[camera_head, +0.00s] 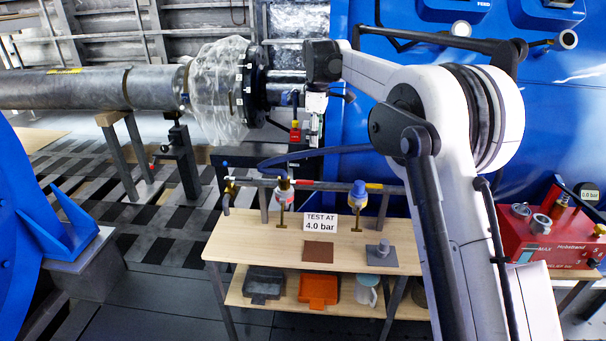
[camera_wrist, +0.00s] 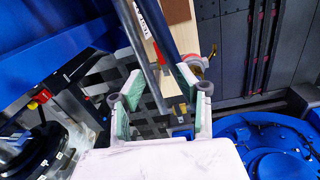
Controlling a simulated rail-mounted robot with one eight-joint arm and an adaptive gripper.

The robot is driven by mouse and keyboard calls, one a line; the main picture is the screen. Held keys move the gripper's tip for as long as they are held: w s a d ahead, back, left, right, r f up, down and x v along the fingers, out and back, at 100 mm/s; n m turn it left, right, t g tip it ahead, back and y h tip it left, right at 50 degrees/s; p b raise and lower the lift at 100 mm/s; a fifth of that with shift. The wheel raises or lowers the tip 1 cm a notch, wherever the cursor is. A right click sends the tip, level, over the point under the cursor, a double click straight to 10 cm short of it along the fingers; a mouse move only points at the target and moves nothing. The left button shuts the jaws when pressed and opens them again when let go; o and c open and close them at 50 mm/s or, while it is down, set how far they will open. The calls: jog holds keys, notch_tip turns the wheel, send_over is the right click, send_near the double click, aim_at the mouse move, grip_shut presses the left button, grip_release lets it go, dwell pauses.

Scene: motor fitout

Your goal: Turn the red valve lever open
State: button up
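A brass fitting (camera_wrist: 197,66) with red parts lies beyond the right finger. I cannot tell whether anything touches.
A sign (camera_head: 321,222) reading "TEST AT 4.0 bar" stands on the bench. A red pump unit (camera_head: 540,238) is at right. A large pipe (camera_head: 85,88) and blue machines crowd the sides.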

aim_at(306, 181)
jog(key=shift+n+g, duration=0.3)
jog(key=shift+n, duration=0.4)
jog(key=a+f, duration=0.1)
jog(key=f, duration=0.4)
jog(key=w+a+f+p, duration=0.1)
jog(key=f, duration=0.5)
jog(key=w+a+f, duration=0.1)
jog(key=f, duration=0.4)
jog(key=shift+f, duration=0.2)
grip_shut()
